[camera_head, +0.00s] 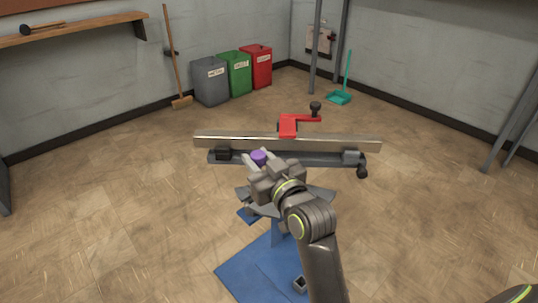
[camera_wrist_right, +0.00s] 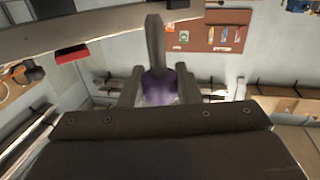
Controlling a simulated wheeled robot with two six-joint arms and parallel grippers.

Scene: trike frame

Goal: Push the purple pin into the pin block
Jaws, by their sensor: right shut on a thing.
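The purple pin (camera_head: 259,157) shows at the tip of my right gripper (camera_head: 258,160), in front of the long metal beam. In the right wrist view the purple pin (camera_wrist_right: 160,85) sits between the two fingers of my right gripper (camera_wrist_right: 158,88), which is shut on it. A grey upright piece rises above the purple part there; I cannot tell whether it belongs to the pin. A dark block (camera_head: 222,153) lies on the rail left of the pin, and a grey block (camera_head: 350,157) lies to its right. I cannot tell which part is the pin block. My left gripper is out of view.
A blue base plate (camera_head: 250,268) is below. Bins, a broom and a dustpan stand far back. The floor on both sides is clear.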

